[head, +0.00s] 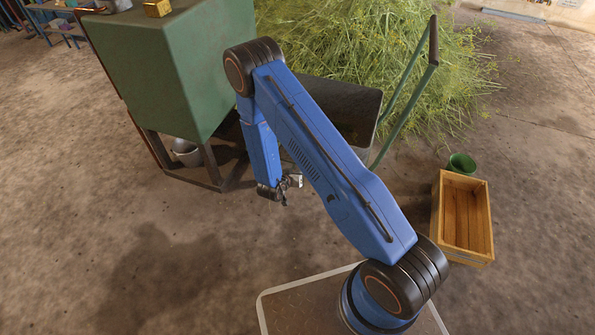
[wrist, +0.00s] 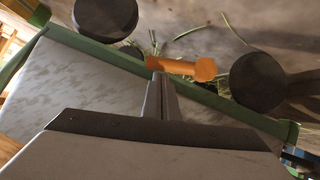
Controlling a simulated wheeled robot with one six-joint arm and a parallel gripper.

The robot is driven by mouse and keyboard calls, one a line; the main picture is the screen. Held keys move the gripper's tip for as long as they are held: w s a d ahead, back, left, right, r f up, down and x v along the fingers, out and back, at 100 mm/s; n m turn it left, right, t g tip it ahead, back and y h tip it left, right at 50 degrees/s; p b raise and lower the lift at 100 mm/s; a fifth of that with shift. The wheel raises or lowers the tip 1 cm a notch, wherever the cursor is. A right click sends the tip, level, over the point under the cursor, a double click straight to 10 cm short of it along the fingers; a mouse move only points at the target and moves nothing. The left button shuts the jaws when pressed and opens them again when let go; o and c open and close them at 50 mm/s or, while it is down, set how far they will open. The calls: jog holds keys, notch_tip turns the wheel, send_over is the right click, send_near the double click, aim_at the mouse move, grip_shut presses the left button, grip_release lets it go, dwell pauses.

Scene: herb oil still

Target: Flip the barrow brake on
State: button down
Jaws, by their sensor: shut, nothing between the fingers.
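The barrow shows in the head view as a dark grey tray (head: 358,98) with a green handle frame (head: 407,100), partly hidden behind my blue arm. In the wrist view a green rail (wrist: 215,97) and two dark round wheels (wrist: 257,82) show. The orange brake lever (wrist: 188,68) lies beside the rail, between the wheels. My gripper (wrist: 158,78) is shut and empty, its fingertips at the lever's left end; I cannot tell whether they touch. In the head view my gripper (head: 292,183) hangs low, left of the arm. The lever is hidden there.
A green cabinet (head: 165,70) on a dark frame stands at the left, with a grey bucket (head: 186,152) under it. A herb heap (head: 350,35) lies behind the barrow. A wooden crate (head: 437,215) and green pot (head: 461,163) stand at the right. The left foreground floor is clear.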

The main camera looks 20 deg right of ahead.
jog(key=shift+s+d+f, duration=0.1)
jog(key=shift+d+f, duration=0.1)
jog(key=shift+f, duration=0.05)
dwell(0.4)
jog(key=shift+s+d+f+m+t+y, duration=0.2)
jog(key=shift+d+f+m+t+y, duration=0.25)
jog(key=shift+f, duration=0.4)
jog(key=shift+s+d+f+m+t+y, duration=0.1)
jog(key=shift+s+f+m+t+y, duration=0.15)
jog(key=shift+f+m+y, duration=0.5)
jog(key=shift+s+d+f+m+t+y, duration=0.2)
jog(key=shift+d+f+m+t+y, duration=0.1)
jog(key=shift+f, duration=0.8)
